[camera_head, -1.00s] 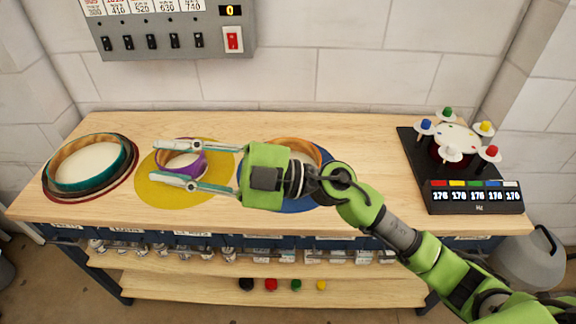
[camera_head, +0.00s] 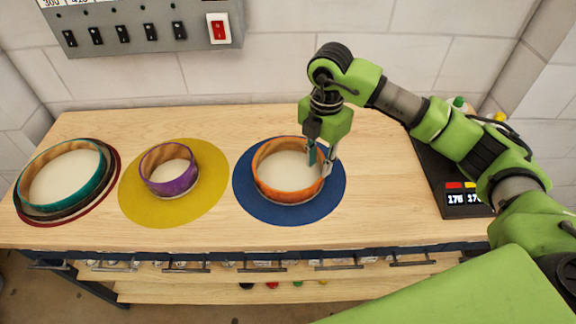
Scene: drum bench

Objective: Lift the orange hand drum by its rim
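The orange hand drum (camera_head: 285,190) lies on the round blue mat (camera_head: 262,213), its pale inside facing up. My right gripper (camera_head: 321,163) points down at the right part of the drum's rim. Its two fingers stand apart, one on the inner side and one on the outer side of the rim as it appears. Whether either finger touches the rim cannot be told. My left gripper is not in view.
A purple drum (camera_head: 170,182) sits on a yellow mat (camera_head: 142,208), and a teal drum (camera_head: 99,172) lies at the far left. A black display unit (camera_head: 435,175) stands at the right, partly behind my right arm. Bare wood lies in front of the mats.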

